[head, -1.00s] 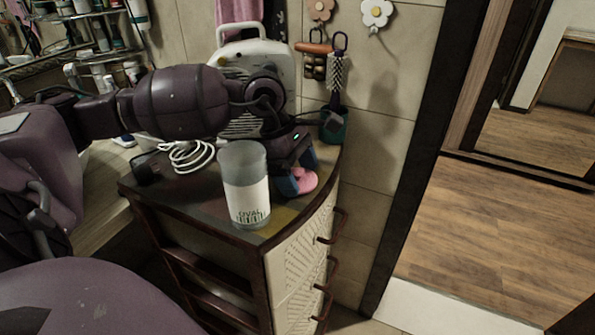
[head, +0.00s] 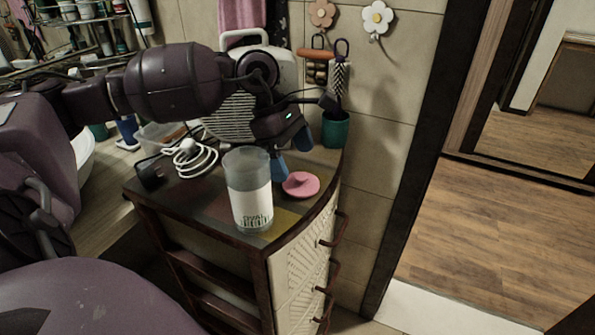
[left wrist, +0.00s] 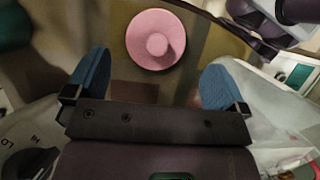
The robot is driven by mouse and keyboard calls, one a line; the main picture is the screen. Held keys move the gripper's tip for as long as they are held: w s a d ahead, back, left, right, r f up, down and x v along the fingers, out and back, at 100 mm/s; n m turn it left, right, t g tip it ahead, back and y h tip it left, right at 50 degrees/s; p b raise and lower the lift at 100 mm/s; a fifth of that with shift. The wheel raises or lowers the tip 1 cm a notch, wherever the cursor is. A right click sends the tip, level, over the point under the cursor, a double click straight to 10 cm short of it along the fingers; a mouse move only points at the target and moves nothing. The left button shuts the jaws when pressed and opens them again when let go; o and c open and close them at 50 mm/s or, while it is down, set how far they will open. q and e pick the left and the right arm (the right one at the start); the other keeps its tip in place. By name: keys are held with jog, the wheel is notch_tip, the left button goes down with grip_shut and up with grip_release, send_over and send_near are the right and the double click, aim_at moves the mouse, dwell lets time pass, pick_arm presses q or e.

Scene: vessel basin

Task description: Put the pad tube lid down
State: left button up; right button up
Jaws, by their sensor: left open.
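The pink round lid (head: 301,184) with a central knob lies flat on the cabinet top, to the right of the translucent pad tube (head: 248,192). The tube stands upright near the front edge and its top looks open. In the left wrist view the lid (left wrist: 156,39) is ahead of and between the spread blue fingertips, untouched. My left gripper (head: 292,152) is open and empty, above and behind the lid. My right gripper is not in view.
The cabinet top (head: 205,203) also bears a white coiled cable (head: 190,160), a white heater (head: 232,110) and a green cup with a brush (head: 335,130). Its curved right edge is close to the lid. Wooden floor lies to the right.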

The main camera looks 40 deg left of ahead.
pick_arm(q)
jog(key=v, duration=0.7)
jog(key=shift+p, duration=0.4)
jog(key=shift+w, duration=0.1)
